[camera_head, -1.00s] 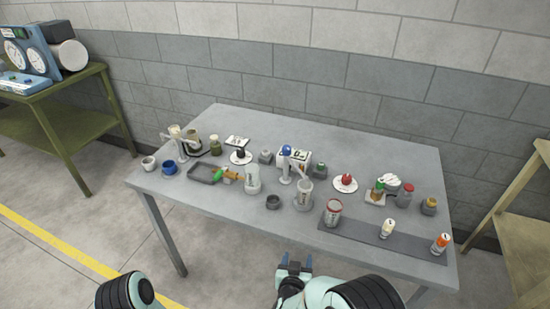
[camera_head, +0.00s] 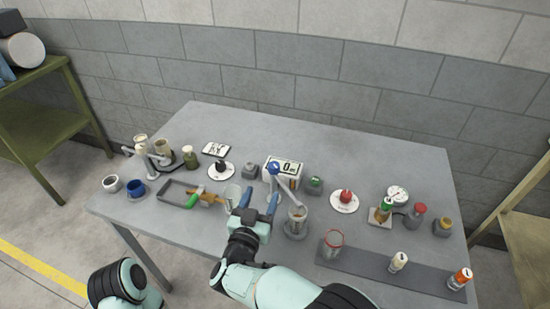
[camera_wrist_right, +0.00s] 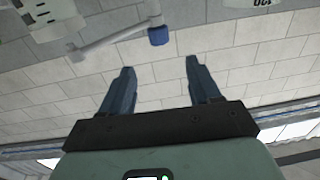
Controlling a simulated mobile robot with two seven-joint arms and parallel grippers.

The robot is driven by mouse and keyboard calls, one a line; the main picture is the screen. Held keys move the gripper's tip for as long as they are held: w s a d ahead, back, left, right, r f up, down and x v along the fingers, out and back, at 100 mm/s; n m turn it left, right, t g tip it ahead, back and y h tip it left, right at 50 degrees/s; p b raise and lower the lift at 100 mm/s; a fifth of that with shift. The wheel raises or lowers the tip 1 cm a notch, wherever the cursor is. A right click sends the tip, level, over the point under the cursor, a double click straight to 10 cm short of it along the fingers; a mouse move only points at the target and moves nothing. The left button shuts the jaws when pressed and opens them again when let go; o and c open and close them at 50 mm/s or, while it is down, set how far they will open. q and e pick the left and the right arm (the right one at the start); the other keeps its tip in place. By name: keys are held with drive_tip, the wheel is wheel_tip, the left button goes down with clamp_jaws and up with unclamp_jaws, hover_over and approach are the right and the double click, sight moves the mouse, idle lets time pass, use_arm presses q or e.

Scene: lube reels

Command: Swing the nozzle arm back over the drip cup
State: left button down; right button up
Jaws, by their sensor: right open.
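A slim post with a blue cap (camera_head: 273,168) stands near the middle of the table. In the right wrist view a grey arm (camera_wrist_right: 108,42) with a blue end shows beyond the open fingers (camera_wrist_right: 160,66). My left gripper is out of view.
A white scale (camera_head: 290,163) stands behind the post, and a red-rimmed jar (camera_head: 333,243) is at the right. A tray with a green-tipped tool (camera_head: 197,194), a blue cup (camera_head: 135,189) and a second post (camera_head: 145,158) are at the left.

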sight(272, 170)
drive_tip(key=p+x, duration=0.1)
drive_tip(key=x, duration=1.1)
drive_tip(key=shift+w+d, duration=0.15)
drive_tip(key=shift+w, duration=0.1)
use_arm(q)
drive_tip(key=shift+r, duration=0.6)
